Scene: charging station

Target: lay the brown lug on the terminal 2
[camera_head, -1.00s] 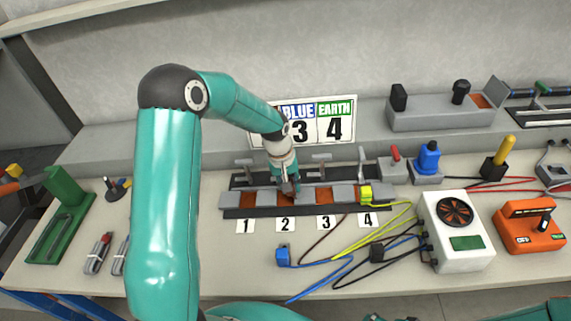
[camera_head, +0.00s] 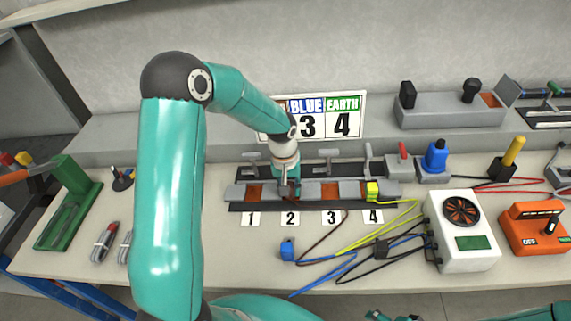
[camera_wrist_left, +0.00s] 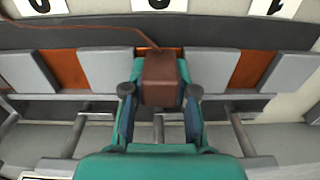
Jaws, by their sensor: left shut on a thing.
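My left gripper (camera_head: 289,193) is at terminal 2 of the terminal block (camera_head: 237,206), above the card marked 2 (camera_head: 290,218). In the left wrist view its two fingers (camera_wrist_left: 160,98) are shut on the brown lug (camera_wrist_left: 160,78). The lug is in front of the orange pad of terminal 2 (camera_wrist_left: 171,52) and hides most of it; I cannot tell whether it touches the pad. A brown wire (camera_wrist_left: 100,24) runs from the lug to the left. In the head view the gripper mostly hides the lug.
Terminals 1 (camera_head: 254,192) and 3 (camera_head: 330,190) show bare orange pads. A yellow-green lug (camera_head: 372,191) sits at terminal 4. A blue lug (camera_head: 287,250) and a black lug (camera_head: 381,249) lie in front with loose wires. A white fan box (camera_head: 460,235) stands at right.

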